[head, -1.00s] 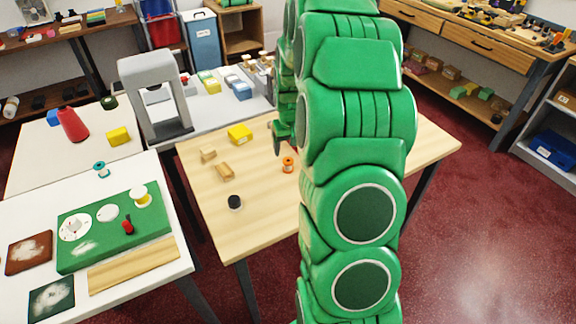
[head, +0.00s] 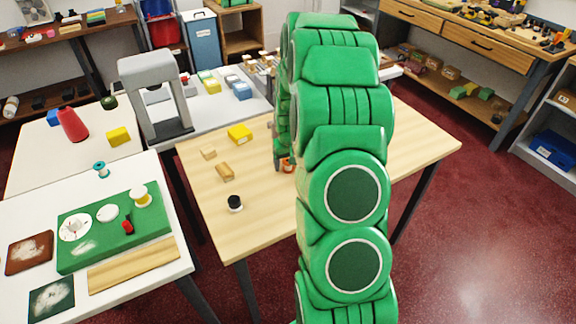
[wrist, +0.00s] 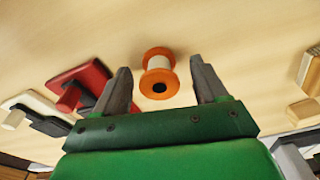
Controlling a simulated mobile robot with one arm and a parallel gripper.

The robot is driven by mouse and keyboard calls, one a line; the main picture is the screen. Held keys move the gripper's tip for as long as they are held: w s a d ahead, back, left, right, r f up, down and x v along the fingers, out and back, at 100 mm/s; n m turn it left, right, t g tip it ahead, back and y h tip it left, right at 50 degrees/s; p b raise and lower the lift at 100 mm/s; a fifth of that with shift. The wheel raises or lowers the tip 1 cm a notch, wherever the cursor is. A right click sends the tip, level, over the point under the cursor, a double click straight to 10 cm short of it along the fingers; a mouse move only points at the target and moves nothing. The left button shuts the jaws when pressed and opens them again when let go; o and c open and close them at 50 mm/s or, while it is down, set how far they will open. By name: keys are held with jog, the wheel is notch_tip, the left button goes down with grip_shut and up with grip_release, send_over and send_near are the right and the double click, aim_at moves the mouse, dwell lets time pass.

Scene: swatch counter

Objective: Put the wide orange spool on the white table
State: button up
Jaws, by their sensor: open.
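The wide orange spool (wrist: 158,76), with orange flanges and a pale middle, stands on the wooden table (head: 245,235). In the head view the spool (head: 288,167) is partly hidden by my arm. My gripper (wrist: 160,77) is open, and in the wrist view its two fingers stand on either side of the spool with gaps. In the head view the gripper (head: 283,160) is low at the spool and mostly hidden. The white table (head: 25,215) at the left holds a green board (head: 88,243) with discs, a white-and-yellow spool and a small red piece.
A teal spool (head: 100,169) stands on the white table's back edge.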

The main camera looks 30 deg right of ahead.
jog(key=c, duration=1.2)
jog(key=shift+w+r, duration=0.1)
jog(key=shift+r, duration=0.5)
notch_tip(320, 180, up, 2)
jog(key=shift+r, duration=0.2)
jog(key=s+a+r, duration=0.2)
jog(key=s+r, duration=0.2)
jog(key=s, duration=0.2)
jog(key=s+a+r, duration=0.2)
jog(key=s+r, duration=0.3)
jog(key=s, duration=0.2)
jog(key=shift+s+a+r, duration=0.2)
jog(key=shift+a, duration=0.15)
jog(key=shift+w, duration=0.1)
